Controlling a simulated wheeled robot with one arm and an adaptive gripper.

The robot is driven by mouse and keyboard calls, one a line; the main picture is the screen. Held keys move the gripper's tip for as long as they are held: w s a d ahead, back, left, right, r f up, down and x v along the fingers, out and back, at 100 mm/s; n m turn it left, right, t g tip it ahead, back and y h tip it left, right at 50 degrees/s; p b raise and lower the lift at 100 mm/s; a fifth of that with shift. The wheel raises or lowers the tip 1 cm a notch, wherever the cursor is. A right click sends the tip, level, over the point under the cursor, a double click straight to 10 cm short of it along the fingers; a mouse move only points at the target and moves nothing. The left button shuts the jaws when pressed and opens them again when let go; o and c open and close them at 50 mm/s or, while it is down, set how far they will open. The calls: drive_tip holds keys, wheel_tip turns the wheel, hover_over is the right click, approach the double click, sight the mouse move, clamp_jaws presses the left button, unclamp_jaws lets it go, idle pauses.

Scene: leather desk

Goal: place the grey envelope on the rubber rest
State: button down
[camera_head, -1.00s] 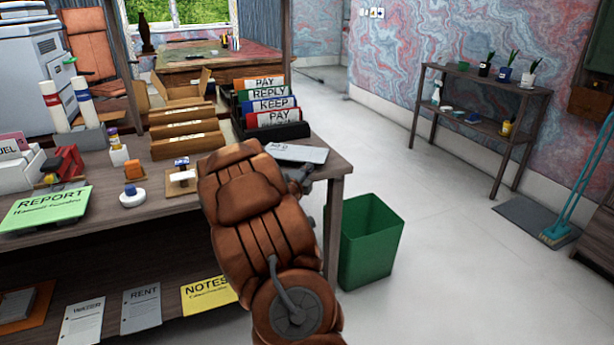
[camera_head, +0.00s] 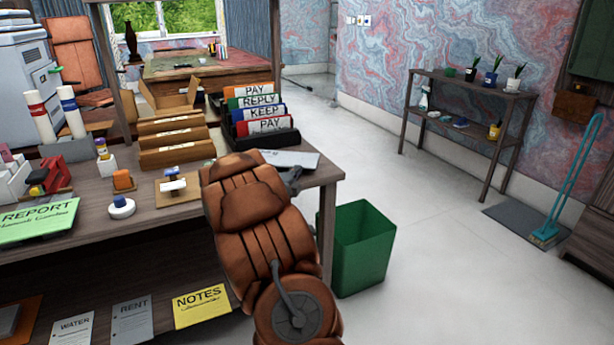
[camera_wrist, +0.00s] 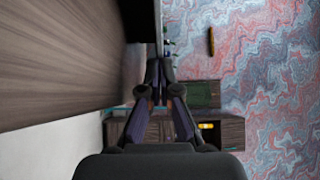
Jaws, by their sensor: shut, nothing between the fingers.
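A flat grey piece (camera_head: 290,158) with faint marks lies at the right end of the desk, beside the black file holder; it looks like the grey envelope, partly hidden behind my arm. I cannot make out a rubber rest for certain in either view. My gripper (camera_head: 293,178) shows only in part in the head view, at the desk's right edge close to the grey piece. In the wrist view my gripper (camera_wrist: 158,70) is shut with its fingertips together and empty, beside the wooden desk surface (camera_wrist: 60,60).
The black holder with labelled folders (camera_head: 262,135), wooden sorters (camera_head: 175,143) and stamps (camera_head: 122,207) stand on the desk (camera_head: 150,228). A green bin (camera_head: 362,247) stands right of the desk. The pale floor (camera_head: 440,220) to the right is clear up to the plant shelf (camera_head: 470,100).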

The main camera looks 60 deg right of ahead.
drive_tip(key=shift+w, duration=0.25)
idle(0.3)
drive_tip(key=shift+s+a+b, duration=0.3)
drive_tip(key=shift+s+b, duration=0.2)
drive_tip(key=shift+b, duration=0.2)
drive_tip(key=s+v, duration=0.2)
drive_tip(key=v, duration=0.9)
drive_tip(key=shift+b, duration=0.35)
drive_tip(key=shift+s+a, duration=0.1)
drive_tip(key=shift+a, duration=0.05)
